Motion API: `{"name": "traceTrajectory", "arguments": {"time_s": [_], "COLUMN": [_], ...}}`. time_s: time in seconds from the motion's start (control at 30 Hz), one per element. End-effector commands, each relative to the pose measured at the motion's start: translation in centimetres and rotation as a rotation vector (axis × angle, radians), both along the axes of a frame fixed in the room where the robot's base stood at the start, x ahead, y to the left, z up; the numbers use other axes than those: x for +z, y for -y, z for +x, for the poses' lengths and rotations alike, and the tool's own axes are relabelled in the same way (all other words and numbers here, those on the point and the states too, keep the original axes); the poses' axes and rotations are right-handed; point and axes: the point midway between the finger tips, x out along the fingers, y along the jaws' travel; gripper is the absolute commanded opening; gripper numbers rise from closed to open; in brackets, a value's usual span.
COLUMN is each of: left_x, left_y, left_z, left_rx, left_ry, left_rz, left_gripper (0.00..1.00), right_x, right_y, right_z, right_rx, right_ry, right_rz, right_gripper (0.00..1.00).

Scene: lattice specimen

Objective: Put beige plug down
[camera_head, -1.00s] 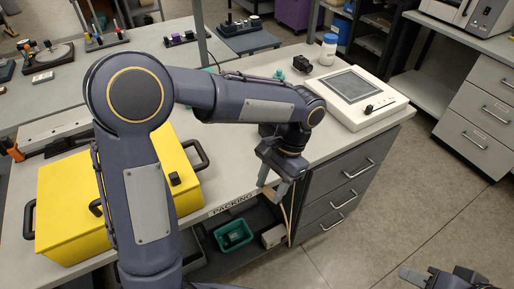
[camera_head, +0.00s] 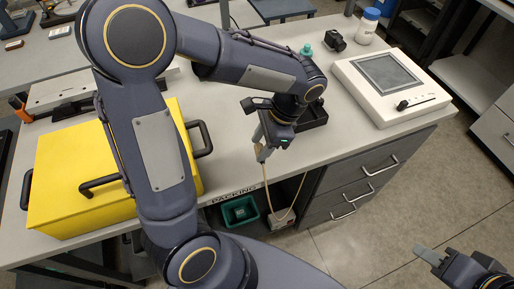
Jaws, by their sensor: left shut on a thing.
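The beige plug (camera_head: 261,153) is between the fingertips of my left gripper (camera_head: 262,142), which is shut on it near the front edge of the packing table (camera_head: 228,172). The fingers hide part of the plug. A thin beige cord (camera_head: 267,190) hangs from it past the table edge towards the shelf below. I cannot tell whether the plug touches the tabletop. My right gripper (camera_head: 428,255) is at the lower right, over the floor and away from the table; its finger opening is unclear.
A dark tray (camera_head: 315,115) sits behind my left gripper. A white device with a grey screen (camera_head: 400,105) stands to the right. A yellow case (camera_head: 70,180) fills the left. A white bottle (camera_head: 367,27) and teal item (camera_head: 306,50) stand behind. Clear tabletop lies right of the tray.

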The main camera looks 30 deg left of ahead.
Motion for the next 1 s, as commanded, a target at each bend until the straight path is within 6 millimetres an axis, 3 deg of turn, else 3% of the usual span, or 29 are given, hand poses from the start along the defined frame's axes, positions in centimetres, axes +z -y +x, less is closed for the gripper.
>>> {"name": "traceTrajectory", "arguments": {"time_s": [0.3,0.5,0.9,0.93,1.0], "left_x": [-2.7,-5.3,-5.9,-5.9,-5.8], "left_y": [-2.0,-1.8,-1.8,-1.8,-1.8], "left_z": [0.9,0.9,0.9,0.9,0.9], "left_rx": [0.002,0.000,0.001,0.001,0.001], "left_ry": [-0.004,-0.002,0.000,0.000,0.001], "left_rz": [0.000,-0.001,0.000,0.000,-0.001], "left_gripper": [0.23,0.23,0.23,0.46,0.55], "right_x": [0.2,0.0,-0.3,-0.3,-0.2], "right_y": [0.0,0.0,0.0,0.0,0.0], "right_z": [0.0,0.0,0.0,0.0,0.0], "right_rx": [0.000,0.000,0.000,0.000,0.000], "right_ry": [0.000,0.000,0.000,0.000,0.000], "right_rz": [0.000,0.000,0.000,0.000,0.000], "right_gripper": [0.36,0.36,0.36,0.36,0.36]}}
